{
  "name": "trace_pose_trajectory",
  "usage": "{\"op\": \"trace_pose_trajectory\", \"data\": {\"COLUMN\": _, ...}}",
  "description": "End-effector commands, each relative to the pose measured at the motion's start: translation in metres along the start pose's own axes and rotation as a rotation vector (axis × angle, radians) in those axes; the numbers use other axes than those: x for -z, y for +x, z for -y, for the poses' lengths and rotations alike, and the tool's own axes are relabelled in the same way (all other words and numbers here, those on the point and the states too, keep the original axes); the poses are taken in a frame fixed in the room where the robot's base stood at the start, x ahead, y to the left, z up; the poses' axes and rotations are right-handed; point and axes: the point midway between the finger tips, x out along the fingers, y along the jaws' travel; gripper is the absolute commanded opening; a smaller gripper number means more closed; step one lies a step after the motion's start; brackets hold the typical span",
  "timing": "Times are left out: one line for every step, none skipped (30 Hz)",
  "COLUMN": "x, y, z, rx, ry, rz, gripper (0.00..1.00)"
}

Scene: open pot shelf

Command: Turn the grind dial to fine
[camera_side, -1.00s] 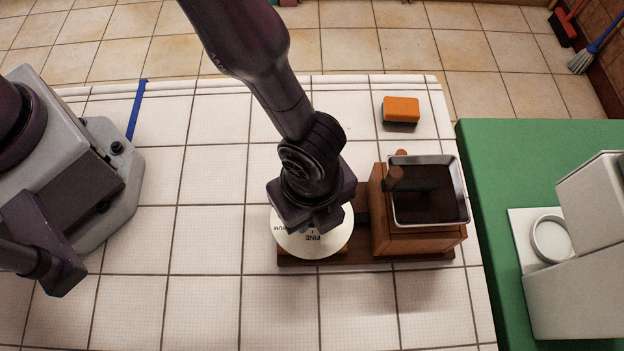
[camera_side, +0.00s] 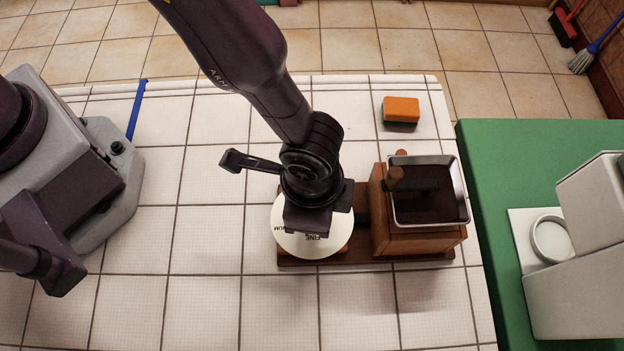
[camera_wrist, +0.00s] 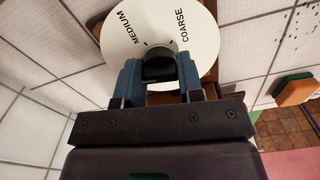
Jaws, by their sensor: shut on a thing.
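The grind dial is a white disc (camera_side: 292,243) on the left end of the wooden grinder base. The word FINE and part of MEDIUM show on it in the side view. In the wrist view the dial plate (camera_wrist: 120,62) reads MEDIUM and COARSE, with short marks near its middle. A black knob (camera_wrist: 158,70) stands at the disc's centre. My gripper (camera_wrist: 158,82) is shut on this knob, one blue finger on each side. In the side view my gripper (camera_side: 312,222) is over the disc and hides the knob and part of the lettering.
The brown grinder body (camera_side: 415,243) with a metal-rimmed hopper (camera_side: 462,195) and a wooden-knobbed crank (camera_side: 396,178) stands close to the right of my gripper. An orange sponge (camera_side: 401,108) lies behind. A green surface (camera_side: 490,180) holds a pale machine (camera_side: 590,250). Tiles left of the dial are clear.

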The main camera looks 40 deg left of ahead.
Motion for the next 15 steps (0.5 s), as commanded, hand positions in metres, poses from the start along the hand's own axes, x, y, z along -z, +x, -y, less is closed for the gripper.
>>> {"op": "trace_pose_trajectory", "data": {"x": 0.0008, "y": -0.0013, "z": -0.0011, "rx": -0.001, "ry": -0.027, "rz": -0.002, "gripper": 0.11}}
{"op": "trace_pose_trajectory", "data": {"x": 0.0008, "y": -0.0012, "z": -0.001, "rx": -0.001, "ry": -0.045, "rz": -0.002, "gripper": 0.11}}
{"op": "trace_pose_trajectory", "data": {"x": 0.0008, "y": -0.0012, "z": -0.0009, "rx": 0.0, "ry": -0.065, "rz": -0.003, "gripper": 0.11}}
{"op": "trace_pose_trajectory", "data": {"x": 0.0008, "y": -0.0012, "z": -0.0009, "rx": 0.0, "ry": -0.08, "rz": -0.002, "gripper": 0.11}}
{"op": "trace_pose_trajectory", "data": {"x": 0.0008, "y": -0.0012, "z": -0.001, "rx": 0.0, "ry": -0.094, "rz": -0.002, "gripper": 0.11}}
{"op": "trace_pose_trajectory", "data": {"x": 0.0008, "y": -0.0012, "z": -0.0011, "rx": -0.001, "ry": -0.11, "rz": -0.002, "gripper": 0.11}}
{"op": "trace_pose_trajectory", "data": {"x": 0.0008, "y": -0.0012, "z": -0.0011, "rx": -0.001, "ry": -0.121, "rz": -0.002, "gripper": 0.11}}
{"op": "trace_pose_trajectory", "data": {"x": 0.0008, "y": -0.0012, "z": -0.0011, "rx": -0.001, "ry": -0.131, "rz": -0.002, "gripper": 0.11}}
{"op": "trace_pose_trajectory", "data": {"x": 0.0008, "y": -0.0012, "z": -0.0011, "rx": -0.001, "ry": -0.142, "rz": -0.002, "gripper": 0.11}}
{"op": "trace_pose_trajectory", "data": {"x": 0.0008, "y": -0.0012, "z": -0.001, "rx": -0.001, "ry": -0.149, "rz": -0.002, "gripper": 0.11}}
{"op": "trace_pose_trajectory", "data": {"x": 0.0008, "y": -0.0012, "z": -0.001, "rx": -0.001, "ry": -0.156, "rz": -0.002, "gripper": 0.11}}
{"op": "trace_pose_trajectory", "data": {"x": 0.0008, "y": -0.0012, "z": -0.0009, "rx": -0.001, "ry": -0.164, "rz": -0.002, "gripper": 0.11}}
{"op": "trace_pose_trajectory", "data": {"x": 0.0008, "y": -0.0012, "z": -0.0009, "rx": -0.001, "ry": -0.169, "rz": -0.002, "gripper": 0.11}}
{"op": "trace_pose_trajectory", "data": {"x": 0.0008, "y": -0.0012, "z": -0.0008, "rx": -0.001, "ry": -0.173, "rz": -0.002, "gripper": 0.11}}
{"op": "trace_pose_trajectory", "data": {"x": 0.0008, "y": -0.0012, "z": -0.0008, "rx": -0.001, "ry": -0.177, "rz": -0.002, "gripper": 0.11}}
